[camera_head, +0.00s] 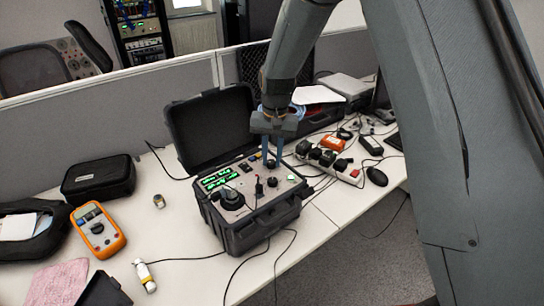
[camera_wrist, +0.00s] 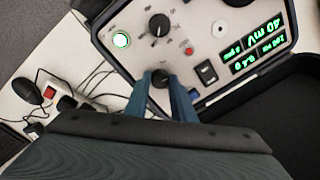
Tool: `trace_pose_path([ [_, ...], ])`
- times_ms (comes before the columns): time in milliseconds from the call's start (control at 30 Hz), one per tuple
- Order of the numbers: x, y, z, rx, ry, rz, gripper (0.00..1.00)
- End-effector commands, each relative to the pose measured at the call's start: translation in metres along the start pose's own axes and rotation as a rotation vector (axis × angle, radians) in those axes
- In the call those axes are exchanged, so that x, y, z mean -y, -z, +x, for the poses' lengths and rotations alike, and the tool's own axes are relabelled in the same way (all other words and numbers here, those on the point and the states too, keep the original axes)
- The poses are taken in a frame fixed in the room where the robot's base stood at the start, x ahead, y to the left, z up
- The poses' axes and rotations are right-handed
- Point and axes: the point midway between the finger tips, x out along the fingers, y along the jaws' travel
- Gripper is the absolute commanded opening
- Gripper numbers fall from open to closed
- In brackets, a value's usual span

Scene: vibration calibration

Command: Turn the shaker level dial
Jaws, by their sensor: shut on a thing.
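The calibrator is a black case with a grey control panel (camera_head: 247,182) and its lid open, standing on the white desk. My gripper (camera_head: 272,160) points down at the panel's far side. In the wrist view my gripper (camera_wrist: 162,88) has its blue fingers on either side of a small black dial (camera_wrist: 160,77) and is shut on it. The dial's lower part is hidden by the fingers. A second black dial with scale marks (camera_wrist: 160,25) is free beside it. A large black knob (camera_head: 231,198) sits at the panel's near left. I cannot read which label says shaker level.
Green displays (camera_wrist: 257,45), a rocker switch (camera_wrist: 206,72) and a lit green button (camera_wrist: 121,39) are close by on the panel. The open lid (camera_head: 213,127) stands behind. An orange multimeter (camera_head: 97,230) lies left; a power strip (camera_head: 341,170) and cables lie right.

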Motion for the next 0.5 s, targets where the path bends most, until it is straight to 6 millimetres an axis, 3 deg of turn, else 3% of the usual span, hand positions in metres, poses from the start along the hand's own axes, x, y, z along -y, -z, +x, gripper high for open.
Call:
trace_pose_path([
  [500,0.0012,0.0021,-0.0026,-0.017,0.003,0.197,0.0],
])
